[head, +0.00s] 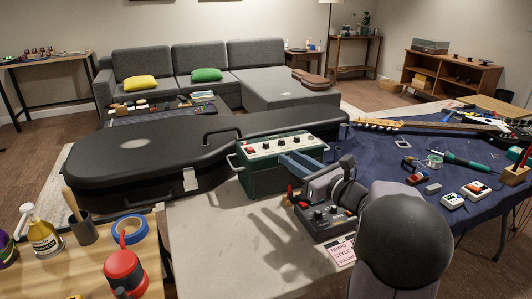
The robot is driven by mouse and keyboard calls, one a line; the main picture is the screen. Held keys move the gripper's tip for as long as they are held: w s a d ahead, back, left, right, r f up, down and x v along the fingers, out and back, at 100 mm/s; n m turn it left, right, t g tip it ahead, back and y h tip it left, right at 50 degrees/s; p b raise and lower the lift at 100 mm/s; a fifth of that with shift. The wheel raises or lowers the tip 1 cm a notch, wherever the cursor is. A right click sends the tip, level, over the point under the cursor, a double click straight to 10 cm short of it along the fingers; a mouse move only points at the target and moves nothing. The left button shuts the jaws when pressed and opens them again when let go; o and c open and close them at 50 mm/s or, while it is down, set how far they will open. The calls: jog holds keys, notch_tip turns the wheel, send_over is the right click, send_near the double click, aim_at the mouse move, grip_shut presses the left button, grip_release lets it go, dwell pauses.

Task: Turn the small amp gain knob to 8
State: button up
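The small amp (262,175) looks like the green box with silver handles standing upright on the pale bench in the middle of the head view. My gripper (287,157) has blue-grey fingers reaching from the right in front of the panel's right end. Whether they touch the amp, and the gap between them, is unclear. No held object shows.
A guitar (400,124) and tools lie on blue cloth. The bench's front left is clear.

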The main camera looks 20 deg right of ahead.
aim_at(268, 145)
jog(key=p+x, duration=0.1)
jog(key=x, duration=1.1)
jog(key=shift+a, duration=0.15)
grip_shut()
